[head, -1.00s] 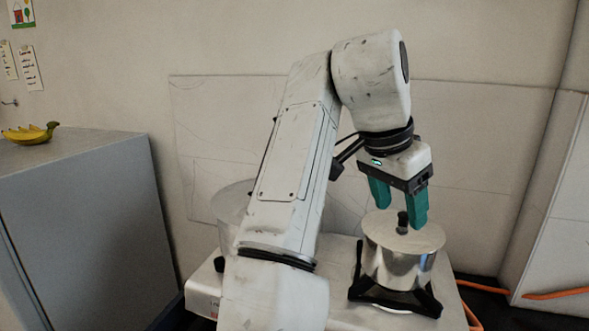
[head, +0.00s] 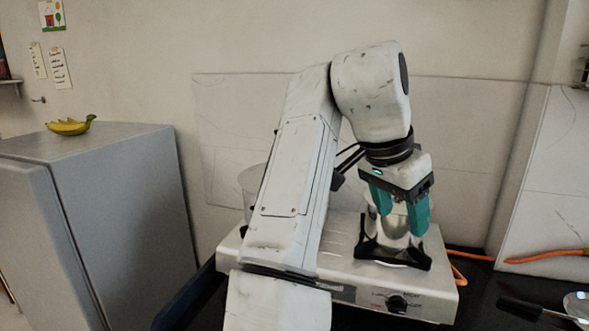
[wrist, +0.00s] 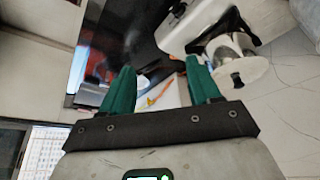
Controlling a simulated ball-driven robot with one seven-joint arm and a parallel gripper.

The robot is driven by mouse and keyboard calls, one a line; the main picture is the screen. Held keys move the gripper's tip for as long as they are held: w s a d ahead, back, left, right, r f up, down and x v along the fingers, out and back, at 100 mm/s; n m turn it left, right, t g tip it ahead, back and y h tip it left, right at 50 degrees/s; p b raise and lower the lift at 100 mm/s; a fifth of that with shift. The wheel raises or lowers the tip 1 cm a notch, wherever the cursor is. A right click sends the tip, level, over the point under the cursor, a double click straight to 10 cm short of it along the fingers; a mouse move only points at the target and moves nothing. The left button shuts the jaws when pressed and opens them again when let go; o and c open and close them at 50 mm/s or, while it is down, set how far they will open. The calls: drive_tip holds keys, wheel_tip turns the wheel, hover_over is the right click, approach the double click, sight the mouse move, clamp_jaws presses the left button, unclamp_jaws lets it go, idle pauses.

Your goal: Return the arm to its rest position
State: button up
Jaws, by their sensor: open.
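My arm rises in the middle of the head view and bends over, with my gripper (head: 400,212) pointing down. Its two green fingers are apart with nothing between them. In the head view the gripper hides most of a metal pot (head: 388,238) on the stove's right burner. In the wrist view my gripper (wrist: 160,72) is also open and empty. The pot (wrist: 248,66), with its flat lid and black knob, lies to the right of the fingers there, apart from them.
The metal stove (head: 345,291) has a black knob in front. A second pot (head: 252,181) is partly hidden behind my arm. A grey cabinet (head: 125,205) with bananas (head: 70,127) on top stands left. Orange cable (head: 545,256) runs at right.

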drive_tip(key=s+d+f+n, duration=0.2)
drive_tip(key=s+d+f, duration=0.3)
drive_tip(key=f, duration=0.5)
drive_tip(key=s+d+f+n+h, duration=0.1)
drive_tip(key=s+d+f+n, duration=0.1)
drive_tip(key=d+f, duration=0.6)
drive_tip(key=s+d+f+n, duration=0.2)
drive_tip(key=s+d+f, duration=0.2)
drive_tip(key=f, duration=0.8)
drive_tip(key=s+a+f+n+y, duration=0.1)
drive_tip(key=s+a+f+n, duration=0.1)
drive_tip(key=s+f, duration=0.3)
drive_tip(key=s+a+f+n+y, duration=0.1)
drive_tip(key=s+f, duration=0.4)
drive_tip(key=s, duration=0.6)
drive_tip(key=s+a+f+n+g+y, duration=0.1)
drive_tip(key=s+a+f+n+y, duration=0.1)
drive_tip(key=s+f, duration=0.3)
drive_tip(key=s, duration=0.4)
drive_tip(key=shift+a+n+y, duration=0.35)
drive_tip(key=shift+n+y, duration=0.05)
